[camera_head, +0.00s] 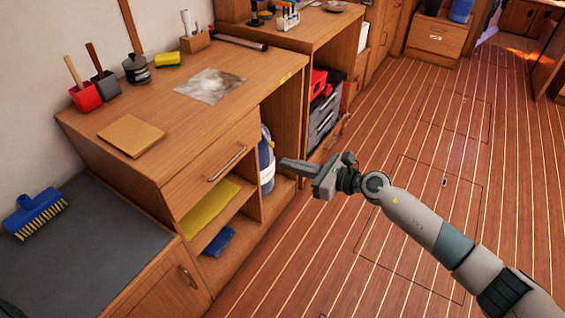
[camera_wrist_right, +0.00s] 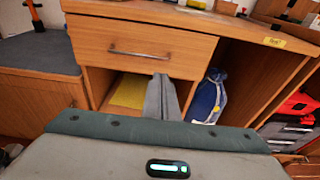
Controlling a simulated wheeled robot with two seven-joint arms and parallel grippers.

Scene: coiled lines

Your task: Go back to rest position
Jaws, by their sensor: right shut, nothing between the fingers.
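My right gripper (camera_head: 296,166) is shut and empty. It hangs in the air in front of the wooden workbench (camera_head: 235,118), beside its open lower compartments, with the arm coming in from the lower right. In the right wrist view the shut fingers (camera_wrist_right: 162,95) point at the workbench front, below the drawer (camera_wrist_right: 140,48). My left gripper is not in view.
Yellow cloth (camera_head: 210,208) and a blue item (camera_head: 219,241) lie on the shelves. A blue-and-white container (camera_head: 266,160) stands in the compartment near the gripper. A blue brush (camera_head: 36,211) lies on the grey counter (camera_head: 85,250). The plank floor (camera_head: 440,140) is clear.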

